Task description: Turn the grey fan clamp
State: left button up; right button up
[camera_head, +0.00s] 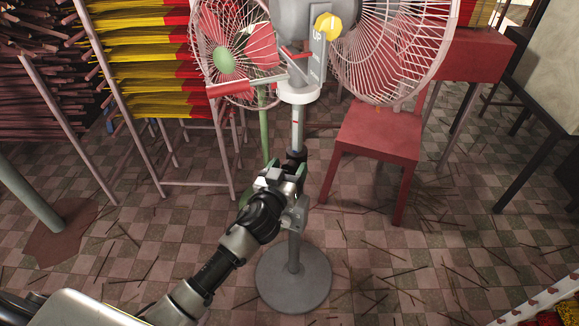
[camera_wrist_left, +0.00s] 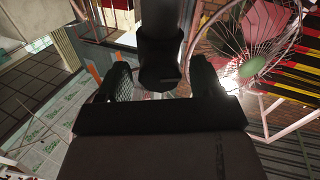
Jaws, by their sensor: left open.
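The grey pedestal fan has its grey motor housing (camera_head: 300,18) with a yellow knob (camera_head: 328,27) at the top. Its pole (camera_head: 297,130) runs down to a round grey base (camera_head: 293,275). A dark clamp collar (camera_head: 296,155) sits on the pole; it shows in the left wrist view as a dark cylinder (camera_wrist_left: 160,62). My left gripper (camera_head: 284,168) is at the pole, at about the collar's height. In the left wrist view its open fingers (camera_wrist_left: 161,80) stand on both sides of the collar's lower end, with gaps visible. The gripper partly hides the collar and lower pole.
A smaller fan with a green hub (camera_head: 224,60) stands behind left. A rack (camera_head: 92,75) of yellow and red incense is at the left. A red chair (camera_head: 378,135) stands right of the pole. Thin sticks litter the checkered floor (camera_head: 430,260).

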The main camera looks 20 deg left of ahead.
pick_arm(q)
jog(key=shift+w, duration=0.4)
jog(key=shift+c, duration=0.3)
jog(key=c, duration=0.9)
jog(key=shift+o, duration=0.2)
